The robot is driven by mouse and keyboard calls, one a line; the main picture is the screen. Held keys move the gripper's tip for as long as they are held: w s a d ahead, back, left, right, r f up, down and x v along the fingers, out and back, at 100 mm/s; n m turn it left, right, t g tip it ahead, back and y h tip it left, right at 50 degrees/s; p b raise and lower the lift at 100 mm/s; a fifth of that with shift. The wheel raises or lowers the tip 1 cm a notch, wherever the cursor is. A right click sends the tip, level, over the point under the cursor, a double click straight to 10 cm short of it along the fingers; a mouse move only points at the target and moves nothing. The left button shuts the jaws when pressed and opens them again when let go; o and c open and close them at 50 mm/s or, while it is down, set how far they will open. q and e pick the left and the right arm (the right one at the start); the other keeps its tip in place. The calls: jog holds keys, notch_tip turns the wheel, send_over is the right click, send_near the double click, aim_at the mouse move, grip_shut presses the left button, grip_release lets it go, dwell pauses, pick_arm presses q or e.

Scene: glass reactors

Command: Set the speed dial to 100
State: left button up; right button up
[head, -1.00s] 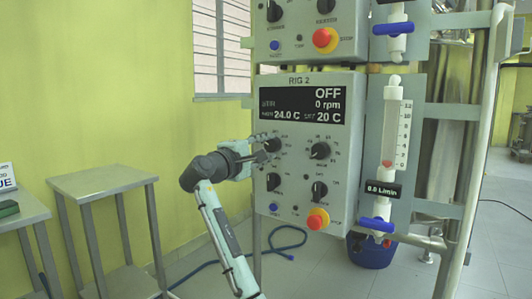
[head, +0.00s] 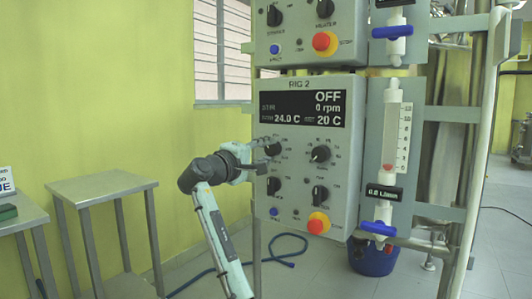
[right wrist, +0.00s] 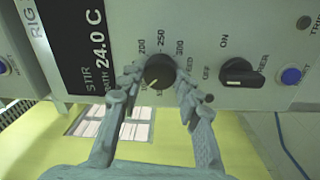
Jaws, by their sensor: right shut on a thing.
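The speed dial (right wrist: 160,70) is a dark round knob on the white Rig 2 panel (head: 335,215). The numbers 200, 250 and 300 show around it in the right wrist view. Its pale mark seems to point to the lower left there, but the exact setting is hard to read. My right gripper (right wrist: 158,78) is shut on the dial, one finger on each side. In the head view my right gripper (head: 262,152) hides part of the knob. The rig display (head: 303,107) reads OFF, 0 rpm, 24.0 C and 20 C. My left gripper is out of view.
Another knob (head: 320,153) sits right of the dial, and more knobs are below. A red emergency button (head: 318,223) and a blue button (head: 274,212) are low on the panel. A flow meter (head: 397,140) stands at the right. A bare side table (head: 100,187) stands left of my arm.

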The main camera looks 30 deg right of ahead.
jog(key=o, duration=1.2)
jog(key=shift+c, duration=0.2)
jog(key=shift+a, duration=0.1)
jog(key=v, duration=1.2)
